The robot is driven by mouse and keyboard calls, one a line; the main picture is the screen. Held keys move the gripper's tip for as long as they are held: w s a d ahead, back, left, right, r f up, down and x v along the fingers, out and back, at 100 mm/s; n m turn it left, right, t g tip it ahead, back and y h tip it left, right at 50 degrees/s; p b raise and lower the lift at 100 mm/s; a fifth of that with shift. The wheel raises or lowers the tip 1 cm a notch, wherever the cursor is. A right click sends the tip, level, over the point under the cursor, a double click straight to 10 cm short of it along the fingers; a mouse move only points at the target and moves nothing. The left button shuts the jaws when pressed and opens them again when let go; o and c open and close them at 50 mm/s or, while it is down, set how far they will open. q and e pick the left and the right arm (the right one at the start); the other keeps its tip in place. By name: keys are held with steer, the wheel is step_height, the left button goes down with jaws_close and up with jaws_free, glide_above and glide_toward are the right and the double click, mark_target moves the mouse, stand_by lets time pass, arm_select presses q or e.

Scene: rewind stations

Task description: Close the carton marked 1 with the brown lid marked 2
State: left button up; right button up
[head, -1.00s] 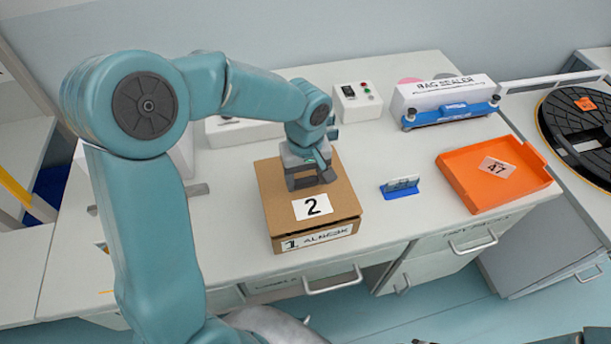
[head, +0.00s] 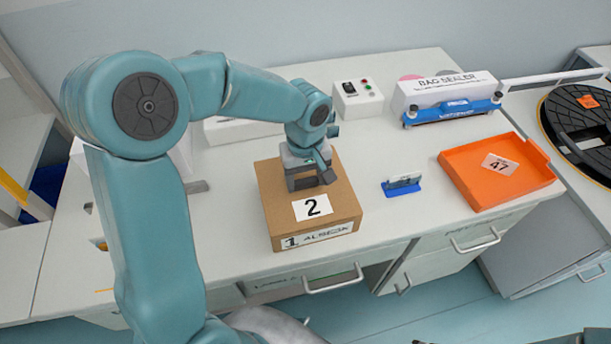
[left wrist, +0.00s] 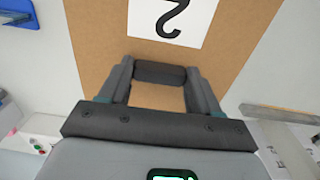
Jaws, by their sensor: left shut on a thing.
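The brown lid marked 2 (head: 284,215) lies flat on top of the carton marked 1 (head: 330,232), its edges lined up with the carton's as far as I can see. The carton stands on the bench with its label facing front. My left gripper (head: 312,184) points down at the middle of the lid and is shut on it. In the left wrist view, the left gripper's fingers (left wrist: 160,75) come together over the brown lid (left wrist: 235,45), beside the white 2 label. My right gripper is not in view.
To the right on the bench are a small blue stand (head: 402,186) and an orange tray (head: 468,190) with a card marked 47. A bag sealer (head: 450,105) and a switch box (head: 357,100) stand behind.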

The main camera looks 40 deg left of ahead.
mark_target(305, 182)
arm_select(q)
steer(key=shift+f, duration=0.4)
steer(key=o, duration=1.1)
step_height(305, 182, up, 16)
steer(key=shift+r, duration=0.2)
steer(key=shift+s, duration=0.1)
